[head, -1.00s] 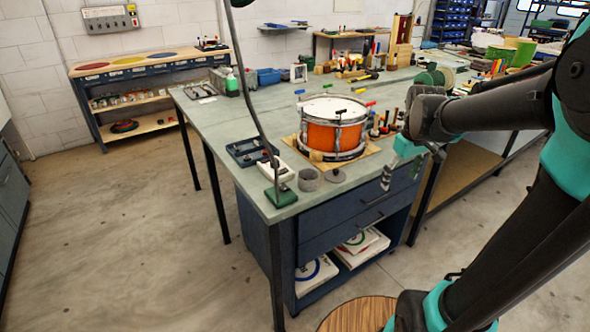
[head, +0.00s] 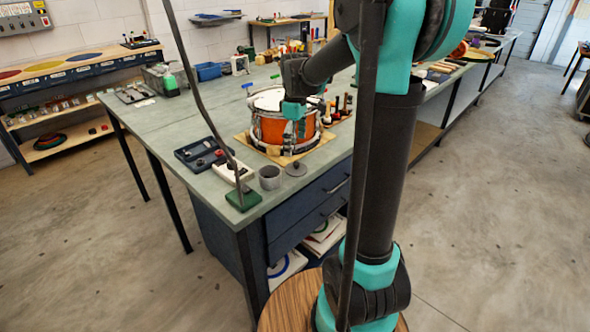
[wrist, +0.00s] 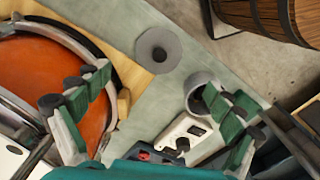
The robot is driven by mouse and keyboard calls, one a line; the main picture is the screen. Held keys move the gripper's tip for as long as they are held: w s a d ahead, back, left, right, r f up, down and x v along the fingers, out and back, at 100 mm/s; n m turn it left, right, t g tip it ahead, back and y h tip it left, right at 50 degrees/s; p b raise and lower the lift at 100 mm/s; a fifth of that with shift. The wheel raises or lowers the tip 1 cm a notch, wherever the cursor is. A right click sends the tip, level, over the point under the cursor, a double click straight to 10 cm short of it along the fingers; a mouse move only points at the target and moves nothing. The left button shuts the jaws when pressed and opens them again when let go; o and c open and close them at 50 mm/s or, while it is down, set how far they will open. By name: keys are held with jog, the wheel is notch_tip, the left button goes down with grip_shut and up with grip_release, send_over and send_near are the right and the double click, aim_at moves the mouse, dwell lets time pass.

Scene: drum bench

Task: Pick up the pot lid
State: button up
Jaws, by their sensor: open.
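The pot lid (head: 296,169) is a small grey disc with a dark knob. It lies flat on the bench near the front edge, beside the grey open pot (head: 270,178). In the wrist view the lid (wrist: 158,50) shows whole, beyond and roughly between my fingertips, with the pot (wrist: 196,90) partly behind the right finger. My gripper (wrist: 157,90) is open and empty, its green-padded fingers wide apart. In the head view my gripper (head: 294,112) is over the front of the orange drum, its fingers hard to make out; the lid is below it.
The orange drum (head: 270,128) stands on a wooden board (head: 298,155) close behind the lid. A white box (head: 229,174), a dark tray (head: 200,155) and a green lamp base (head: 243,199) lie to the left. The bench's front edge is close to the lid.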

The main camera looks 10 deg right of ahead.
aim_at(296, 163)
jog(key=shift+d+f, duration=0.15)
jog(key=shift+f, duration=3.75)
jog(key=shift+c, duration=0.3)
jog(key=shift+s, duration=0.1)
jog(key=c, duration=1.2)
jog(key=shift+o, duration=0.2)
